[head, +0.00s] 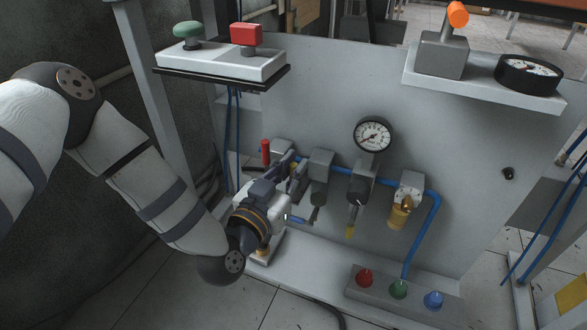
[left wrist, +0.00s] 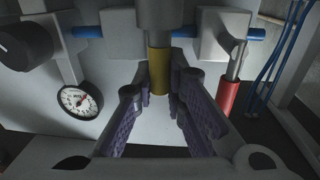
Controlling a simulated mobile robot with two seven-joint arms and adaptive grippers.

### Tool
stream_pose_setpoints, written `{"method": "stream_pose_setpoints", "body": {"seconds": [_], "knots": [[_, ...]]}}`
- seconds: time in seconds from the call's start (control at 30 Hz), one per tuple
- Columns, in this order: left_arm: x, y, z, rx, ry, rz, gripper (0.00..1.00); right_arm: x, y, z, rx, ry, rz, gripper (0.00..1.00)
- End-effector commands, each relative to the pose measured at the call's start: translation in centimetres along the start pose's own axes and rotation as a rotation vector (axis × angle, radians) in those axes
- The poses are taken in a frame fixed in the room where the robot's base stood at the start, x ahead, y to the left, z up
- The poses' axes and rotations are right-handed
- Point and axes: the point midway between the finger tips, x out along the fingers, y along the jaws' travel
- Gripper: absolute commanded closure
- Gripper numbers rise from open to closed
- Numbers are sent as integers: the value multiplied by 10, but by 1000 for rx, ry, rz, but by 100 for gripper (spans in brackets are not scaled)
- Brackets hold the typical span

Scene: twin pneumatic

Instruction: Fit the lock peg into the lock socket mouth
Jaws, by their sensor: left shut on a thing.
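My left gripper (head: 291,168) reaches in from the left to the pneumatic line on the panel. In the left wrist view its fingers (left wrist: 161,82) are closed around a yellow cylinder (left wrist: 158,70), which continues into a wider dark grey cylinder (left wrist: 163,14) at the top edge. This held piece looks like the lock peg; in the head view the fingers mostly hide it. A valve with a red handle (head: 265,152) stands just left of the fingers, and its red handle (left wrist: 229,97) also shows in the wrist view. I cannot clearly tell the lock socket mouth.
A blue pipe (head: 383,179) links grey blocks along the panel (head: 300,85). A gauge (head: 373,134) and a brass bowl (head: 398,216) are to the right. A strip with red, green and blue fittings (head: 354,290) lies below. A shelf with buttons (head: 215,63) is above.

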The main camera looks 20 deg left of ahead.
Motion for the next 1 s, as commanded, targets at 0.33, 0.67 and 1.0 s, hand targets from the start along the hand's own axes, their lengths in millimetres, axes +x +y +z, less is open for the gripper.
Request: {"method": "stream_pose_setpoints", "body": {"seconds": [0.33, 0.67, 1.0], "knots": [[0, 0, 3, 0, 0, 0, 68, 0, 0, 0, 0, 0, 0, 100], [-30, 0, -4, 0, -3, 1, 68, -9, 0, 4, 2, 15, 0, 100], [-110, 0, -2, 0, -1, 1, 68, -24, 2, 10, 5, 38, 0, 100]]}}
